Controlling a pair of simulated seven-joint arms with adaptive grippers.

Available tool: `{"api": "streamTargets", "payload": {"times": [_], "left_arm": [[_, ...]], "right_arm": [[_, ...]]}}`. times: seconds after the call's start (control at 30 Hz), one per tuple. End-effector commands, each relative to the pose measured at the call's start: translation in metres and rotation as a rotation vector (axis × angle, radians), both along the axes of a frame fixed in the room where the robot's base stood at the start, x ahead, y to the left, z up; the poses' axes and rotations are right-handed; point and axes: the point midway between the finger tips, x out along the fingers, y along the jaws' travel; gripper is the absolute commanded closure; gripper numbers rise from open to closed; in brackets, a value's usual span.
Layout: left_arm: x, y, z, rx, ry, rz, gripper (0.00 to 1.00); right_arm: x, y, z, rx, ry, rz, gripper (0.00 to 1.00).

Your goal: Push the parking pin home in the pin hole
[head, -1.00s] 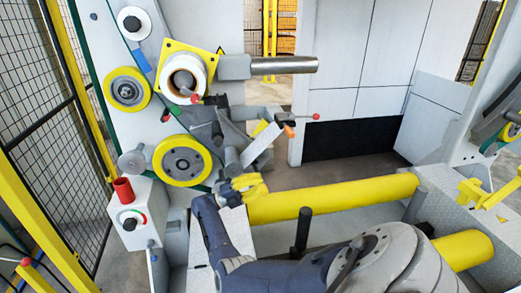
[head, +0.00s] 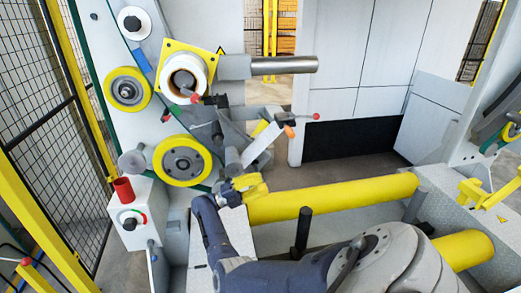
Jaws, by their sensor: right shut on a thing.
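My right gripper (head: 205,116) is dark grey and sits in front of the machine, just below the white roll in the yellow square flange. It is shut on a small part with a red end (head: 195,98), which I take to be the parking pin. The red end lies close to the roll's lower rim. The fingers hide most of the pin. I cannot make out the pin hole or tell how deep the pin sits. My left gripper is not in view.
A white roll (head: 199,71) sits in a yellow flange (head: 167,48), with a steel bar (head: 284,65) to its right. A red-knobbed lever (head: 315,117) stands to the right of my gripper. A yellow roller (head: 335,198) crosses behind my forearm.

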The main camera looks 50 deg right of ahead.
Motion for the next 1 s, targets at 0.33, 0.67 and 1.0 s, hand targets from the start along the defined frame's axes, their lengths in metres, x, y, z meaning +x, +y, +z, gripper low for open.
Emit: {"api": "streamTargets", "payload": {"times": [0.33, 0.67, 1.0], "left_arm": [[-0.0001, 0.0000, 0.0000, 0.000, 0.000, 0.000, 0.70], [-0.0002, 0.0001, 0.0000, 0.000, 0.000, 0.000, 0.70], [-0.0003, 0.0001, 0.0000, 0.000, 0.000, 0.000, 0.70]], "right_arm": [[0.0002, -0.0003, 0.0009, 0.001, 0.001, 0.000, 1.00], [0.0010, -0.0013, 0.0009, -0.001, 0.001, 0.000, 1.00], [0.0049, -0.0043, 0.0011, -0.002, 0.000, -0.001, 1.00]]}}
